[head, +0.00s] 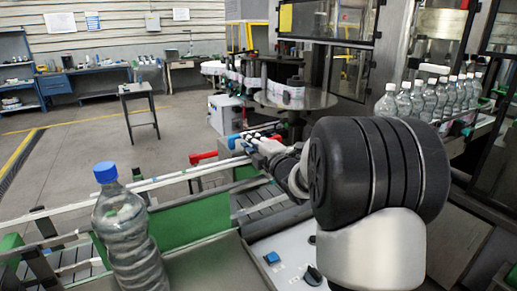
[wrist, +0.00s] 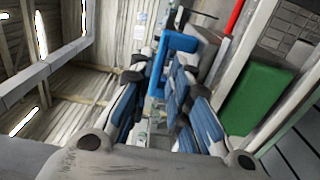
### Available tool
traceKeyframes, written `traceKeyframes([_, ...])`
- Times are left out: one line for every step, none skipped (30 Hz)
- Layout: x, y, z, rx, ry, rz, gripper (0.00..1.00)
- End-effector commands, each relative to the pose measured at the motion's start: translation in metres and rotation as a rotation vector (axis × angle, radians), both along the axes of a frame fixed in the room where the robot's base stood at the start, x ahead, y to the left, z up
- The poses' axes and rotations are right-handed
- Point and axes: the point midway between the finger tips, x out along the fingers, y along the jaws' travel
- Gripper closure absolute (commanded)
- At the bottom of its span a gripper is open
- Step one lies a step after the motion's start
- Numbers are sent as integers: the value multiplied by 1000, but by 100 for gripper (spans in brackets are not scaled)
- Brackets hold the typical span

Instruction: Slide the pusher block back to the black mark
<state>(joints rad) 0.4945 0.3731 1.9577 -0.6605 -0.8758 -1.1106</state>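My gripper (head: 262,139) reaches out over the conveyor from behind the dark arm joint in the head view. In the wrist view its two blue-padded fingers (wrist: 160,82) stand apart, with a gap between them. A blue bracket-shaped piece (wrist: 175,45) shows at the far end of that gap, and a blue piece (head: 232,141) shows just past the fingertips in the head view. I cannot tell whether it belongs to the pusher block, or whether the fingers touch it. I cannot make out the black mark in either view.
A blue-capped bottle (head: 125,230) stands at the front left by the rails. A red lever (head: 203,157) lies close to the gripper; a red bar (wrist: 235,15) shows in the wrist view. A green panel (wrist: 252,97) is at right there. Several bottles (head: 430,98) line the right.

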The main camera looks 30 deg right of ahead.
Motion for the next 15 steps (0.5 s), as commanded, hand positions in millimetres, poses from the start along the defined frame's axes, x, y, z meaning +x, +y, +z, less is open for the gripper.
traceKeyframes([-12, -1, 2, -1, -2, -2, 82])
traceKeyframes([-19, -1, 1, 0, -1, -2, 82])
traceKeyframes([-26, 0, 2, 0, -2, -2, 82])
traceKeyframes([-32, 0, 2, -1, -3, -1, 82])
traceKeyframes([-37, 0, 1, -1, -2, -1, 82])
traceKeyframes([-44, 0, 1, -1, -2, 0, 82])
traceKeyframes([-48, 1, 1, -1, -2, 0, 82])
traceKeyframes([-51, 1, 2, -1, -3, 1, 82])
traceKeyframes([-56, 1, 2, -1, -3, 1, 82])
traceKeyframes([-58, 1, 1, -1, -3, 1, 82])
traceKeyframes([-60, 1, 1, -1, -3, 1, 82])
traceKeyframes([-63, 1, 1, -1, -3, 1, 82])
traceKeyframes([-64, 1, 1, -1, -3, 2, 82])
traceKeyframes([-65, 1, 1, -1, -3, 3, 82])
traceKeyframes([-65, 2, 1, -1, -3, 3, 82])
